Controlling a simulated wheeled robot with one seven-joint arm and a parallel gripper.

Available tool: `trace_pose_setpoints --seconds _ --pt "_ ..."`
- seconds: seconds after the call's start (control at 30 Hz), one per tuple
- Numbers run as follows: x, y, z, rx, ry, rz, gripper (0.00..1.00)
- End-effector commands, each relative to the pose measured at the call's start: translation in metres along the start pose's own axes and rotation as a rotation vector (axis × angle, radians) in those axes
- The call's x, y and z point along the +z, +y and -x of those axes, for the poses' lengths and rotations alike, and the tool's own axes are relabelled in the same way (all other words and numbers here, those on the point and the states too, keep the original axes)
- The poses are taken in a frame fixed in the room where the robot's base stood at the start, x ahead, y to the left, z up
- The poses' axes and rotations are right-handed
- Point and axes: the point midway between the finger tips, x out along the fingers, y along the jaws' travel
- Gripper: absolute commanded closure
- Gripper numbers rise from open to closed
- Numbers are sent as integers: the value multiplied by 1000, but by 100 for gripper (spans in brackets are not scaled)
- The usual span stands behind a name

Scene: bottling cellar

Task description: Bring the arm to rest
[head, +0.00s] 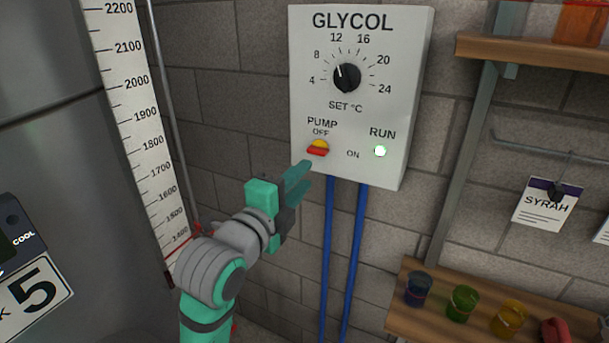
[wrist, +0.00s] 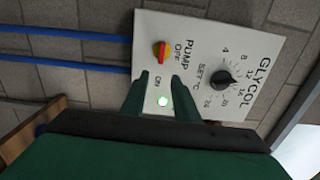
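My gripper (head: 303,175) is raised just below and left of the pump switch on the white glycol control box (head: 410,100). Its two teal fingers are apart, with nothing between them. The wrist view also shows the open fingers (wrist: 163,77) pointing toward the box (wrist: 207,30). The green run lamp (head: 380,151) is lit.
Two blue pipes (head: 328,250) run down from the box along the block wall. A steel tank with a level scale (head: 135,110) stands at left. At right are a wooden shelf (head: 400,318) with several coloured cups and a hanging Syrah card (head: 545,205).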

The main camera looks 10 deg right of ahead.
Motion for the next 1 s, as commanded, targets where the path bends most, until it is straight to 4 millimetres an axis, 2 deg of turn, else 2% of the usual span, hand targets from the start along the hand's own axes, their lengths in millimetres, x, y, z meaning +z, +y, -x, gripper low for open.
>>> trace_pose_setpoints --seconds 0.27,0.37,0.47,0.73,1.0 --pt "0 1 0 -2 0 7 72" --pt "0 8 -1 -15 -5 52 72" --pt "2 24 -2 -43 -18 146 72" --pt "5 90 3 -141 -87 498 72" --pt "0 167 23 -218 -179 812 72"
